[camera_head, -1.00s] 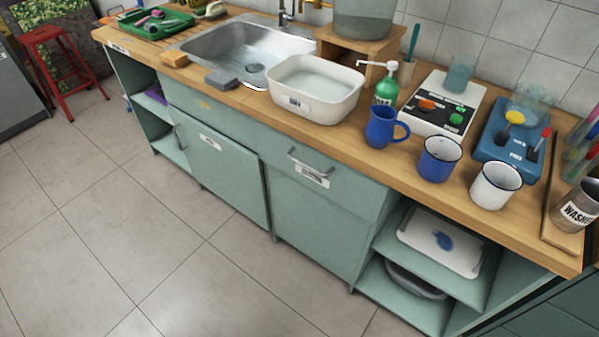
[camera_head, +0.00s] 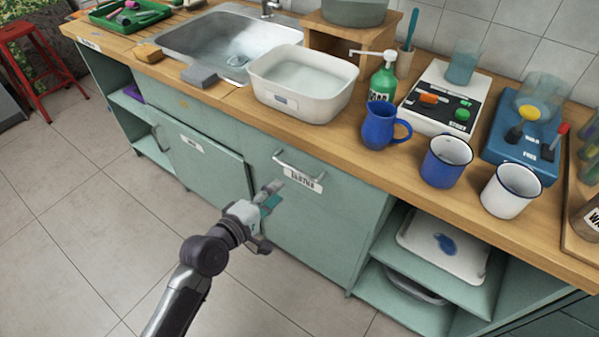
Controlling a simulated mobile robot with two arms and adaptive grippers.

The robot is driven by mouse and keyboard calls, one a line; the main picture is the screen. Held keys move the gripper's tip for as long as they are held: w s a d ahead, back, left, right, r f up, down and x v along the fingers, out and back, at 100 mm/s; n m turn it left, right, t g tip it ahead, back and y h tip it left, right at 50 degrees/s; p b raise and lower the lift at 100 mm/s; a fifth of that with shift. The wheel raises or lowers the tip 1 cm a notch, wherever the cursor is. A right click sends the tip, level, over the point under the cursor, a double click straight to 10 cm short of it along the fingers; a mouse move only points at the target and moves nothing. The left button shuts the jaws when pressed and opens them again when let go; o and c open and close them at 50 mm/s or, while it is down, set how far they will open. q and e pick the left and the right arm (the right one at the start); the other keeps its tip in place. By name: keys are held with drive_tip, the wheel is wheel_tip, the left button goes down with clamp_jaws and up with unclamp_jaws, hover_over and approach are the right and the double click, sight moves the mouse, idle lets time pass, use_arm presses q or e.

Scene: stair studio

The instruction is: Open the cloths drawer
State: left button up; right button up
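The drawer (camera_head: 338,196) is a pale green front under the wooden worktop, with a curved metal bar handle (camera_head: 298,168) and a white label (camera_head: 303,180) whose lettering is too small to read surely. The drawer looks closed, flush with the cabinet. My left gripper (camera_head: 270,212) is in front of the cabinet, just below and left of the handle, and apart from it. Its fingers look spread, with nothing between them. It hides part of the cabinet front below the drawer. My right gripper is not in view.
A white basin (camera_head: 304,101), a blue jug (camera_head: 379,127), a green pump bottle (camera_head: 382,78), a blue mug (camera_head: 446,161) and a white mug (camera_head: 511,193) stand on the worktop above. An open shelf with a white tray (camera_head: 443,244) is to the right. The floor in front is clear.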

sight(298, 173)
use_arm(q)
drive_tip(key=b+x, duration=0.1)
drive_tip(key=x, duration=1)
clamp_jaws()
